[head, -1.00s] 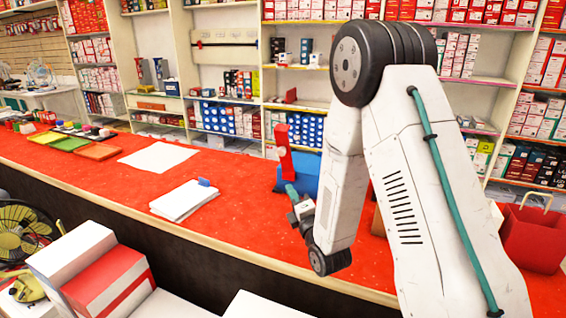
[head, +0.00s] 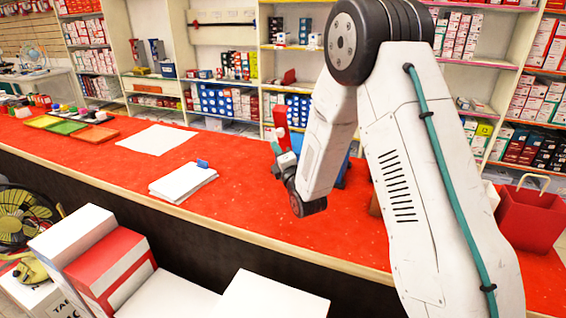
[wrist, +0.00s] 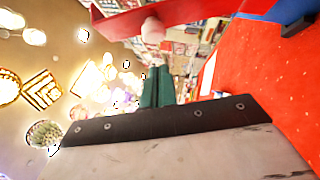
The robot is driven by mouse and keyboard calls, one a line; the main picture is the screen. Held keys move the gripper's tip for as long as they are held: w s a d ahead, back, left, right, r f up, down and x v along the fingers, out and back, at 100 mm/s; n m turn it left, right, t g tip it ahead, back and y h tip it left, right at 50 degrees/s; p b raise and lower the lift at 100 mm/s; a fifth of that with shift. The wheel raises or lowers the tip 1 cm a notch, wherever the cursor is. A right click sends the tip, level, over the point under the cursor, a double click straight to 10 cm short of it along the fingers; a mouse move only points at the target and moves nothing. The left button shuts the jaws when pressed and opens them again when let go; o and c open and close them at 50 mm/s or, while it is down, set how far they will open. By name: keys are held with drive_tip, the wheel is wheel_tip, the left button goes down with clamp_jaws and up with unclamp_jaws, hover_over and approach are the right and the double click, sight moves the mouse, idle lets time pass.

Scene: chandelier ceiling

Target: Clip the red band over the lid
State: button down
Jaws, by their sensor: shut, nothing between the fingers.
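A red upright bar (head: 280,116), likely the red band, stands at the near left side of a blue box (head: 345,172) on the red counter. A pale round knob is on the bar. My arm hides most of the box, and I cannot make out its lid. My gripper (head: 276,149), with teal fingers, is shut and empty, just below the bar's knob in the head view. In the wrist view the red bar (wrist: 180,16) crosses the top, beyond the shut fingers (wrist: 158,88). The knob (wrist: 153,32) hangs below it. I cannot tell whether the fingers touch it.
A paper stack (head: 183,184) and a white sheet (head: 157,139) lie left on the red counter (head: 235,215). Coloured trays (head: 68,128) are farther left. White boxes (head: 75,235) are in front. Clear counter lies between papers and gripper.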

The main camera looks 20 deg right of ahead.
sight(277, 134)
drive_tip(key=shift+w+d+r, duration=0.3)
drive_tip(key=shift+w+d, duration=0.25)
drive_tip(key=shift+d, duration=0.05)
drive_tip(key=shift+w+d+r, duration=0.3)
drive_tip(key=shift+w+d, duration=0.2)
drive_tip(key=shift+d, duration=0.1)
